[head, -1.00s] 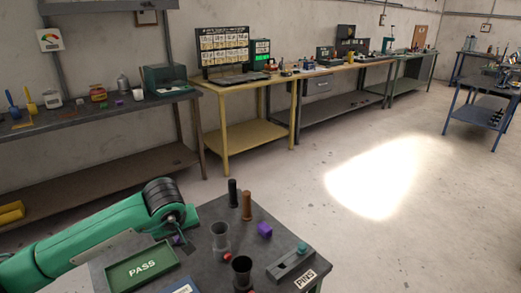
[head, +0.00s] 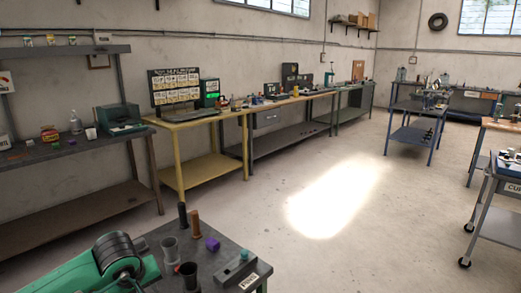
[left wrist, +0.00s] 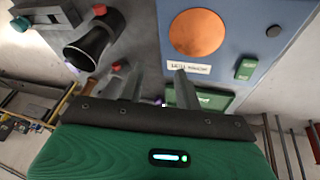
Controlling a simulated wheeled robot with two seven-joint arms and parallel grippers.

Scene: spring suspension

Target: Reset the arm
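My left arm, green with a black ringed joint, comes in at the lower left of the head view, beside the near dark table (head: 222,268). Its gripper is hidden there. In the left wrist view, my left gripper (left wrist: 158,86) shows two grey fingers spread apart with nothing between them. They point over a blue panel (left wrist: 222,78) with a copper disc (left wrist: 197,33) and a green tray partly hidden behind the fingers. A dark cup (left wrist: 90,42) lies up and left of the fingers. My right gripper is in neither view.
On the near table stand a black cylinder (head: 182,215), a brown cylinder (head: 195,224), a grey cup (head: 170,249), a dark cup (head: 189,276), a purple cube (head: 212,244) and a grey fixture (head: 234,270). Benches line the wall. The floor (head: 330,240) to the right is open.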

